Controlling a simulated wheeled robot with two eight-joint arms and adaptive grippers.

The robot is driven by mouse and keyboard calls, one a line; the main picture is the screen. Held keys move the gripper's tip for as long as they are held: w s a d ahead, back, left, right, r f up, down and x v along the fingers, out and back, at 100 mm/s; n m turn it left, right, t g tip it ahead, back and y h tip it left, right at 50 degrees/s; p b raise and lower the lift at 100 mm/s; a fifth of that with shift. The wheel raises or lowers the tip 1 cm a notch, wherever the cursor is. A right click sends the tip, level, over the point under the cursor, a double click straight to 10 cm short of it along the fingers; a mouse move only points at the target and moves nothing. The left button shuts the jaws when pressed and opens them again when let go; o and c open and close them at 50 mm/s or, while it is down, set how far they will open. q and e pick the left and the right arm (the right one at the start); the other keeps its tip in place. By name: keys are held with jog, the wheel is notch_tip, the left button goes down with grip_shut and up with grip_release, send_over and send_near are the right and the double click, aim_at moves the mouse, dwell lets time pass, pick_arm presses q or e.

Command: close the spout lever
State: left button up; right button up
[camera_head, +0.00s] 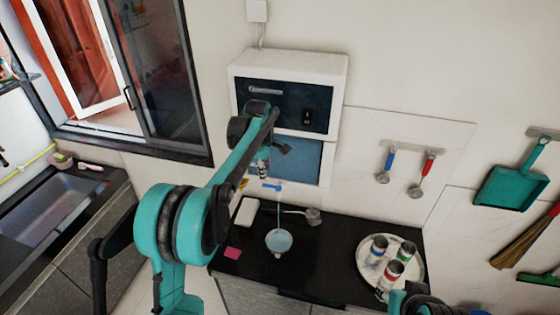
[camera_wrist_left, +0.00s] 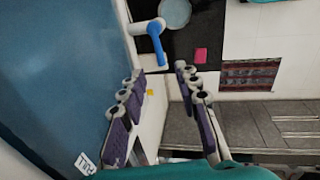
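The spout lever is blue; it shows in the left wrist view (camera_wrist_left: 156,42) on a white spout and in the head view (camera_head: 271,187) below the dispenser (camera_head: 288,94). A thin pale stream runs from the spout to a light-blue round vessel (camera_head: 279,240) on the black counter. My left gripper (camera_wrist_left: 160,82) is open and empty, its purple-padded fingers apart. The lever lies just beyond the fingertips, and I see no contact. In the head view my left arm partly hides the dispenser front. My right gripper (camera_head: 424,301) is only partly visible at the bottom edge.
A round tray (camera_head: 366,262) with several bottles stands on the right of the black counter (camera_head: 335,238). A pink pad (camera_head: 232,253) and a ladle (camera_head: 310,215) lie near the vessel. Utensils hang on the wall. An open window (camera_head: 165,75) is at left.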

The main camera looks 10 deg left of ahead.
aim_at(266, 185)
pick_arm(q)
jog(key=f, duration=0.2)
jog(key=w+f, duration=0.1)
jog(key=f, duration=0.4)
jog(key=shift+w+a+f, duration=0.15)
jog(key=shift+w+f, duration=0.1)
grip_shut()
